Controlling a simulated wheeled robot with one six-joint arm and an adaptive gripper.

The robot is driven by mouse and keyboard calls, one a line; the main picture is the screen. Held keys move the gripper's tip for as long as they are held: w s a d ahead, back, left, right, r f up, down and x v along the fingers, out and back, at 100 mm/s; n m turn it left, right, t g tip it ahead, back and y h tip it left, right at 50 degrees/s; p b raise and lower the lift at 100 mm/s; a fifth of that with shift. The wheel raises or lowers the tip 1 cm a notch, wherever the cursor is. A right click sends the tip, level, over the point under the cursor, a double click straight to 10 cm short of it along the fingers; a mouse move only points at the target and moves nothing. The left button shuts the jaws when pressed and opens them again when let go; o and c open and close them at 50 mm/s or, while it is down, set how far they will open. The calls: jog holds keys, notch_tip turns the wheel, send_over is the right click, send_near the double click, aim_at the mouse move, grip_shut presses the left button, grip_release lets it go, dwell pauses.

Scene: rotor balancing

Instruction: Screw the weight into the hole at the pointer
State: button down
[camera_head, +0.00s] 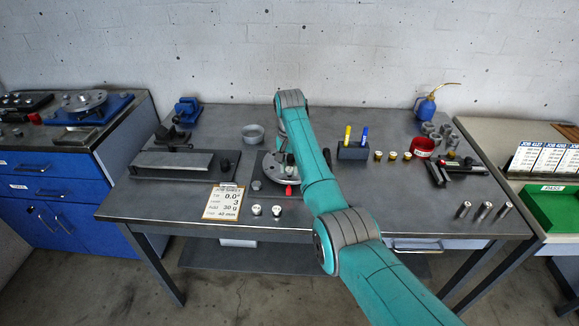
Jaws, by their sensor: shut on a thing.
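The rotor (272,171), a grey metal disc, lies on a dark base plate near the table's middle. A red block (289,190), probably the pointer, sits at its front edge. My teal arm reaches in from the lower right and bends down over the rotor. My gripper (285,157) is over the disc, small and partly hidden by my arm. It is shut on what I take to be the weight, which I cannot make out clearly. The hole at the pointer, and whether the weight touches it, cannot be seen.
Right are a pen holder (353,151), several brass pieces (392,155), a red bowl (422,147) and steel cylinders (483,211).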

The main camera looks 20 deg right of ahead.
jog(key=n, duration=0.5)
jog(key=shift+n, duration=0.4)
jog(key=n, duration=0.8)
jog(key=shift+n, duration=0.3)
jog(key=n, duration=0.9)
jog(key=shift+n, duration=0.4)
jog(key=n, duration=0.5)
jog(key=shift+n, duration=0.3)
jog(key=n, duration=0.3)
